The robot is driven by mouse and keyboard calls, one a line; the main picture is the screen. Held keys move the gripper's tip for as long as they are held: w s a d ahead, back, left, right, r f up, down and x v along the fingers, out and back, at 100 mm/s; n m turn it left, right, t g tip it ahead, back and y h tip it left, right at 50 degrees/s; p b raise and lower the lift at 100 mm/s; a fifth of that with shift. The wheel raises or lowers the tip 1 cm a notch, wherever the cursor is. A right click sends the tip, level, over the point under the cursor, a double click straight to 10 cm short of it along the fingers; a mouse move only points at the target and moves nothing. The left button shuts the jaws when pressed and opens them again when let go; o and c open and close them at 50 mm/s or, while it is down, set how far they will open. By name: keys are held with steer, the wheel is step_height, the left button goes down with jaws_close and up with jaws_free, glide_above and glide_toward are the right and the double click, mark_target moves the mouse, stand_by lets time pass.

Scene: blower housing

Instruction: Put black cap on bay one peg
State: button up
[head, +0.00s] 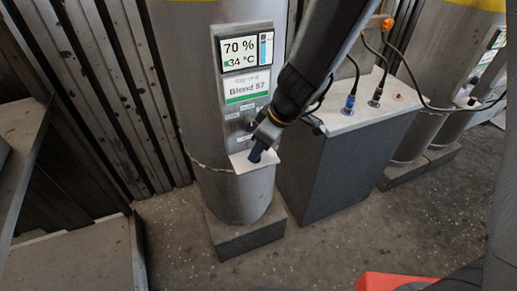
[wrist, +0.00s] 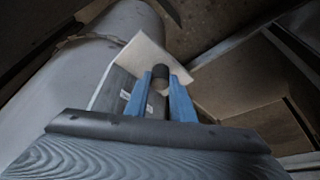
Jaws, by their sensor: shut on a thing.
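The black cap (wrist: 160,72) is a small dark cylinder between the two blue fingers of my gripper (wrist: 160,84) in the wrist view. My gripper is shut on it. In the head view, my gripper (head: 262,142) points down at the small light shelf (head: 243,164) on the front of the silver silo, with the dark cap (head: 256,155) at its tip. The cap is over the shelf, which also shows behind it in the wrist view (wrist: 140,54). I cannot make out a peg, nor whether the cap touches the shelf or anything on it.
The silo (head: 190,70) carries a display (head: 246,50) reading 70 % and 34 °C and a label "Blend 57". A grey cabinet (head: 330,160) to the right has a blue connector (head: 348,105) and cables on top. More silos stand at the right. The floor (head: 310,245) in front is open.

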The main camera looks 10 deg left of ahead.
steer(key=shift+f+b, duration=0.3)
steer(key=shift+b, duration=0.05)
steer(key=o, duration=1.1)
steer(key=shift+r, duration=0.1)
steer(key=p+v, duration=0.1)
steer(key=v, duration=0.6)
steer(key=shift+r, duration=0.25)
steer(key=shift+d, duration=0.2)
steer(key=s+d+m+h, duration=0.2)
steer(key=s+d+m, duration=0.2)
steer(key=d+m, duration=0.3)
steer(key=s+d+m+g+h, duration=0.1)
steer(key=s+d+m, duration=0.3)
steer(key=d, duration=1.3)
steer(key=m+h, duration=0.1)
steer(key=m, duration=0.1)
steer(key=shift+d+m, duration=0.25)
steer(key=shift+m, duration=0.15)
